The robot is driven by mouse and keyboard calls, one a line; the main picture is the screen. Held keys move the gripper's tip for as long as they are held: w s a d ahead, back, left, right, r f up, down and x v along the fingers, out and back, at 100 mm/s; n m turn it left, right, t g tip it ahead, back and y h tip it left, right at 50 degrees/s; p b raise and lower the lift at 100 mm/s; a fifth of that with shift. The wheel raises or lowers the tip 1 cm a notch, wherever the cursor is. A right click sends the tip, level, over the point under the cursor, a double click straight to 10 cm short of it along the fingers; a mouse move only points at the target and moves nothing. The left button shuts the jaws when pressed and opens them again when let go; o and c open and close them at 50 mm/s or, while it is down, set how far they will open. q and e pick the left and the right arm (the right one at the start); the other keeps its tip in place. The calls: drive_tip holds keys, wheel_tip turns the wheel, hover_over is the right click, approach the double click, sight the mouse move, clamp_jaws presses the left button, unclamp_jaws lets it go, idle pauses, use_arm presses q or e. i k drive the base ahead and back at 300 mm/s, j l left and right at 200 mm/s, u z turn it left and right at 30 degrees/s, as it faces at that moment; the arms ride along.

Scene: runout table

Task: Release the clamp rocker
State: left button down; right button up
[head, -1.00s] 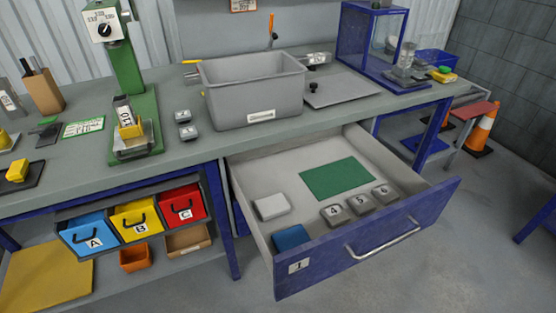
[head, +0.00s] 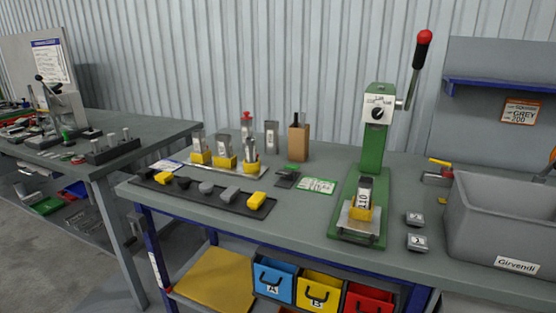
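No part is clearly marked as the clamp rocker, so I cannot tell which it is. A small grey clamp-like piece with a yellow handle (head: 440,162) sits left of the grey bin (head: 505,225). A green press (head: 373,150) stands on the bench with a red-knobbed lever (head: 418,60) raised. A block marked 110 (head: 363,195) in a yellow holder sits on its base. Neither of my grippers is in view.
A black tray (head: 205,200) with grey, black and yellow pieces lies along the bench's front. Several metal blocks in yellow holders (head: 226,161) stand behind it. Two small weights (head: 416,241) lie beside the press. A separate table (head: 105,175) with fixtures stands at left. Coloured bins (head: 320,290) hang below.

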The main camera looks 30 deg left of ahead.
sight(291, 168)
drive_tip(key=i+j, duration=0.95)
